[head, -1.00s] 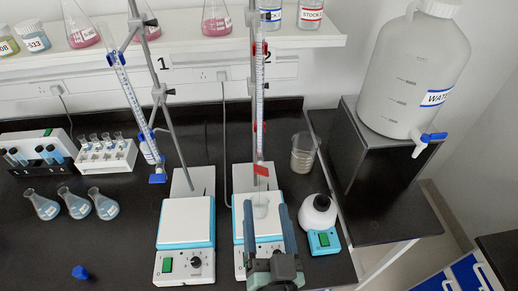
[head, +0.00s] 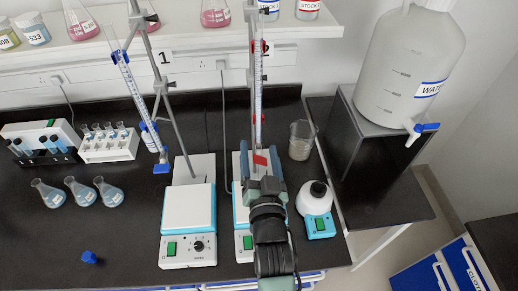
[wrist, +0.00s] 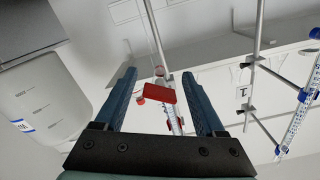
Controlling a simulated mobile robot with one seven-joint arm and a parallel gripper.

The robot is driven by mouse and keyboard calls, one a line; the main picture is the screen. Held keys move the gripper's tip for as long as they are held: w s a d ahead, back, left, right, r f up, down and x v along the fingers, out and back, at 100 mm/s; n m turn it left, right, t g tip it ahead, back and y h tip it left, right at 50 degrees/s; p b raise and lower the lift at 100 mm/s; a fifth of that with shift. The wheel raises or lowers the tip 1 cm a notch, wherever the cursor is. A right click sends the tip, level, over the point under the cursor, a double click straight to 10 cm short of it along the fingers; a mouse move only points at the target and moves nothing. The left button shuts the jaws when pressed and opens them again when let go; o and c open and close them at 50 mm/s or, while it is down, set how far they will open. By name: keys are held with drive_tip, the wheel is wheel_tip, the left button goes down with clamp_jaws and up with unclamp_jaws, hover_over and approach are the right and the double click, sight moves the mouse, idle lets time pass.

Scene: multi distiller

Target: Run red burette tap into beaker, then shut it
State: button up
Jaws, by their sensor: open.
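The red burette (head: 259,95) stands upright above the right hotplate stirrer (head: 242,215), clamped to a stand. Its red tap handle (head: 261,160) shows at its lower end. In the wrist view the red tap handle (wrist: 160,93) lies between my two fingers, with a gap on each side. My gripper (head: 261,167) is open around the tap area, and its fingers also show in the wrist view (wrist: 160,78). The beaker on the right stirrer is hidden behind my gripper and arm. Another beaker (head: 301,141) stands behind right.
A white-and-blue device (head: 317,205) sits close right of my gripper. The water carboy (head: 405,70) is on a dark stand at right. Flasks (head: 81,192) stand at the left.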

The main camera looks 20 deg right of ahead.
drive_tip(key=shift+w, duration=0.25)
clamp_jaws()
drive_tip(key=shift+n+b, duration=0.3)
drive_tip(key=shift+n, duration=0.1)
drive_tip(key=shift+n+b, duration=0.6)
drive_tip(key=shift+n, duration=0.3)
drive_tip(key=shift+n+b, duration=0.45)
drive_tip(key=shift+n, duration=1.45)
